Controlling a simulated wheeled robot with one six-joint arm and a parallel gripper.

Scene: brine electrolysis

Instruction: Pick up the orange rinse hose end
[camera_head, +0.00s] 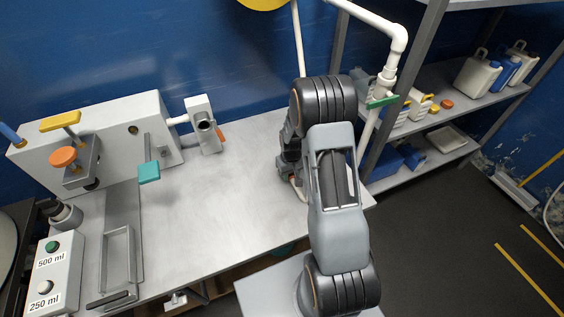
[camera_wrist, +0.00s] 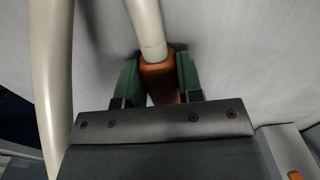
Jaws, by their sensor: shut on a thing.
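The orange rinse hose end (camera_wrist: 158,76) sits between the green fingers of my gripper (camera_wrist: 158,80) in the wrist view. The fingers are shut on it from both sides. A pale hose (camera_wrist: 147,25) runs from it toward the top of the wrist view. In the head view my arm hides most of my gripper (camera_head: 291,170), which is low over the right part of the metal bench. A bit of pale hose (camera_head: 297,188) shows beside it. Whether the hose end touches the bench cannot be told.
The metal bench (camera_head: 225,200) has clear room in its middle. At its left stand a grey machine (camera_head: 115,130) with coloured knobs and a box with 500 ml and 250 ml buttons (camera_head: 53,275). A white pipe (camera_head: 375,25) and shelves with bottles (camera_head: 480,75) stand at the right.

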